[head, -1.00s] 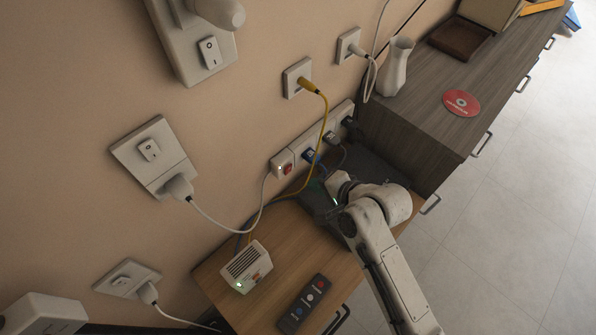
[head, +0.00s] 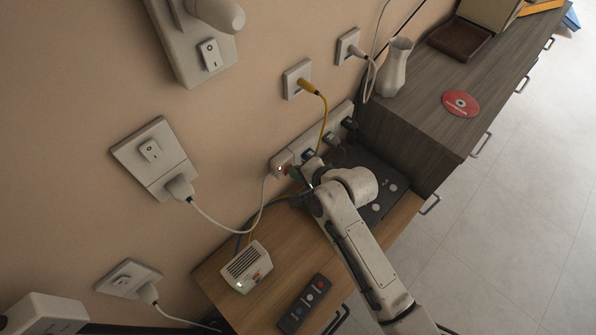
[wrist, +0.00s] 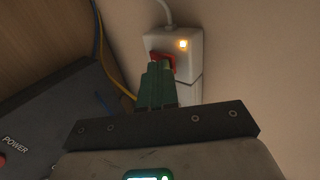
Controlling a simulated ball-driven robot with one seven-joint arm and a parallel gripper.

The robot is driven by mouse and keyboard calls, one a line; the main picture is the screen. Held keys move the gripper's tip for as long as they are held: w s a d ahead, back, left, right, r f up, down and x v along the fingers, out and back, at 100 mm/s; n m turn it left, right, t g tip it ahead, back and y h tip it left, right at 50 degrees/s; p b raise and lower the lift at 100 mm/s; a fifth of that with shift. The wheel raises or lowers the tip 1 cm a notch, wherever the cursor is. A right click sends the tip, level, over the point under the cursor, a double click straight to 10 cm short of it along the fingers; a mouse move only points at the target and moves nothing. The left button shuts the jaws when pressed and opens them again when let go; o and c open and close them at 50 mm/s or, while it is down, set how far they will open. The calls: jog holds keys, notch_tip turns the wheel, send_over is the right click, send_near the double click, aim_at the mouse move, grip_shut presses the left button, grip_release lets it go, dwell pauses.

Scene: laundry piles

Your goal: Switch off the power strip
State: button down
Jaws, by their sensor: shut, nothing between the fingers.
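The white power strip (head: 277,163) is mounted along the wall above the desk, with several plugs in it. It also shows in the wrist view (wrist: 190,62), where its small indicator (wrist: 183,44) glows orange. The red switch (wrist: 165,58) sits near that end and is partly hidden behind my fingers. My gripper (head: 292,172) is shut and empty. Its green fingertips (wrist: 157,66) lie over the red switch in the wrist view. I cannot tell whether they press on it.
A black box (head: 381,183) marked POWER lies on the desk below the strip. A white device (head: 247,266) and a remote (head: 304,304) are at the desk's front left. Yellow and white cables run close by. A dark cabinet (head: 420,115) stands to the right.

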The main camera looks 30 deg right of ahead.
jog(key=shift+w+r, duration=0.1)
jog(key=shift+w, duration=0.1)
jog(key=shift+r, duration=0.15)
jog(key=shift+r+p, duration=0.65)
jog(key=shift+p, duration=0.35)
